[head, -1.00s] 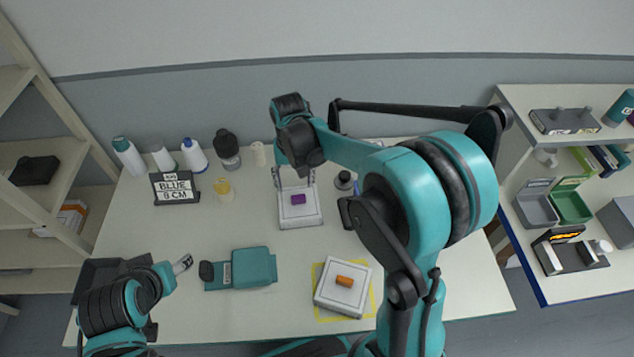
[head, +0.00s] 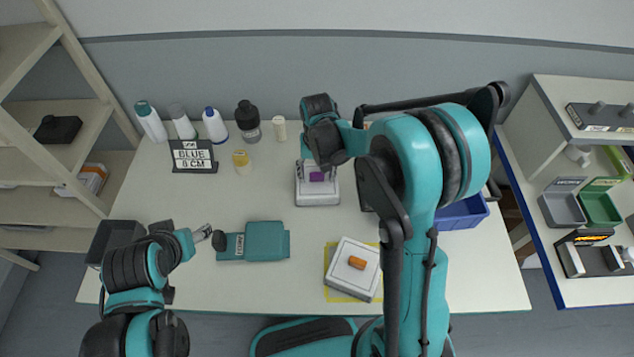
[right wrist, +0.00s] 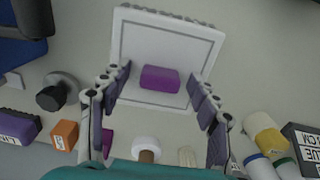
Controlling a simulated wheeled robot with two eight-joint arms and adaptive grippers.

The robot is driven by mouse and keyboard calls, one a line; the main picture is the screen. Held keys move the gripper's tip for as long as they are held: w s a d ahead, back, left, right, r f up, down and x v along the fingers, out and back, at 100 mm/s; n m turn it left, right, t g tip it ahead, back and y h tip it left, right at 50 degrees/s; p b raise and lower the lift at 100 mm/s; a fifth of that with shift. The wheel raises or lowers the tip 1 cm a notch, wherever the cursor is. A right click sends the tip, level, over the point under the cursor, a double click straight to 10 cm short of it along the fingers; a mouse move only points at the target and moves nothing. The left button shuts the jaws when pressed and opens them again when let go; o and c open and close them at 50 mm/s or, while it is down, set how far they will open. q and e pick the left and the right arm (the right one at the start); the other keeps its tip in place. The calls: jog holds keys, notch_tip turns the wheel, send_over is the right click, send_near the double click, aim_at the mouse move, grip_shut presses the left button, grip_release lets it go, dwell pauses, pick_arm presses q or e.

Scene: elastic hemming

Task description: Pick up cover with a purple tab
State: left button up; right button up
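The white square cover with a purple tab (head: 305,194) lies on the table at the back middle. Its purple tab (head: 316,176) stands up from the middle of its top. In the right wrist view, the cover (right wrist: 135,40) fills the upper middle and the tab (right wrist: 159,79) lies between my fingers. My right gripper (right wrist: 161,92) is open, with one finger on each side of the tab and a gap to both. In the head view, my right gripper (head: 319,168) is over the cover and partly hides it. My left gripper (head: 208,233) is at the front left, away from the cover; its fingertips are small.
A white cover with an orange tab (head: 338,268) sits on a yellow square at front right. A teal item (head: 262,241) lies at front middle. Bottles (head: 215,125) and a "BLUE 8 CM" sign (head: 193,156) stand at back left. A blue bin (head: 463,213) is at right.

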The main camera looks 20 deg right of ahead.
jog(key=c, duration=1.1)
jog(key=shift+r, duration=0.15)
